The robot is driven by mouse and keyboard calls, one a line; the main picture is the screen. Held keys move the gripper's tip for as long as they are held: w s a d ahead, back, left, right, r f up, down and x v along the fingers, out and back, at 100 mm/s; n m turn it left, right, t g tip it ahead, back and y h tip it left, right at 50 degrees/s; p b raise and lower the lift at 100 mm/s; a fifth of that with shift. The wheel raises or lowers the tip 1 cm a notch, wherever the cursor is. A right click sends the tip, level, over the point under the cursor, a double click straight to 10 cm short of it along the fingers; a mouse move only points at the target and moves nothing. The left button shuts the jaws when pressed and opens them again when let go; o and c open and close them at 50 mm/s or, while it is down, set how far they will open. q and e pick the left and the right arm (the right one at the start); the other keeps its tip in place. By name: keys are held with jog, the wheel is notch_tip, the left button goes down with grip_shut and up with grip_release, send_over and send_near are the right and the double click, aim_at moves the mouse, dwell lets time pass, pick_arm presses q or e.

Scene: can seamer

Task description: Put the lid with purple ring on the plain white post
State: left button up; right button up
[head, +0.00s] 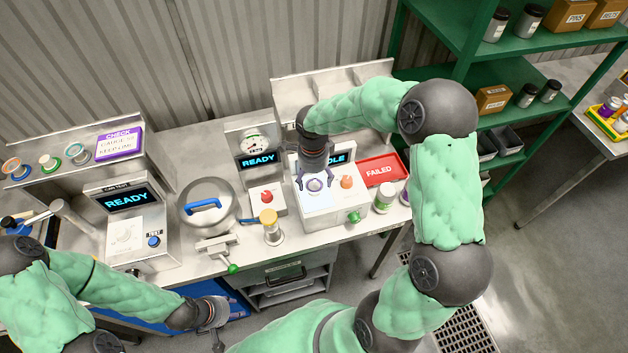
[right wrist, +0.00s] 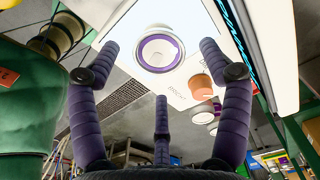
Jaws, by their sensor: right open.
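The lid with purple ring (head: 314,185) lies on the bright white top of a machine and shows large in the right wrist view (right wrist: 160,50). My right gripper (head: 315,183) is open above it, fingers pointing down; the lid sits beyond the spread fingers in the wrist view, and I see no grip on it. My left gripper (head: 215,332) is low at the front, below the bench edge; its jaws are too unclear to judge. Small round pieces stand on the left shelf, one with a white knob over green (head: 48,161). I cannot tell which is the plain white post.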

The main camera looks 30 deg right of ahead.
aim_at(313, 185)
notch_tip(313, 185, up, 10)
jog(key=shift+a, duration=0.15)
